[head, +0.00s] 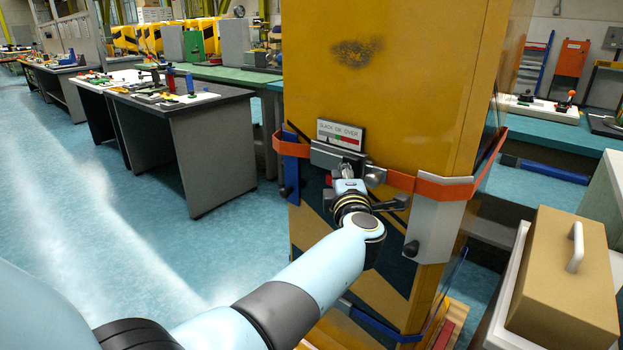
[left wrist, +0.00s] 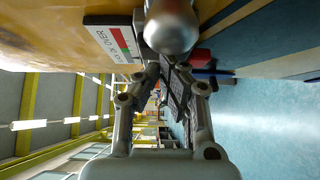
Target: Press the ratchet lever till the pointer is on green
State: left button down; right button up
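The gauge plate (head: 340,133) is fixed to the front of a yellow post (head: 400,70), and its lettering and colour bands also show in the left wrist view (left wrist: 113,42). I cannot make out where its pointer stands. The grey ratchet (head: 326,157) sits just below the gauge on an orange strap (head: 440,188). A rounded metal knob (left wrist: 172,28) is close to my left wrist camera, beside the gauge. My left gripper (head: 348,172) is at the ratchet, partly hiding it. Its fingertips (left wrist: 162,70) come together near the knob, with nothing clearly held; contact is unclear.
A tan box with a white handle (head: 565,275) stands at the right. Grey workbenches (head: 215,145) with small parts are at the left, with open blue floor (head: 130,240) before them. A blue strap (head: 380,327) crosses the lower post.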

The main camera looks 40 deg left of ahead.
pick_arm(q)
jog(key=shift+w+r, duration=0.1)
jog(key=shift+r, duration=0.1)
notch_tip(320, 180, up, 10)
jog(key=shift+f, duration=0.15)
dwell(0.4)
dwell(0.7)
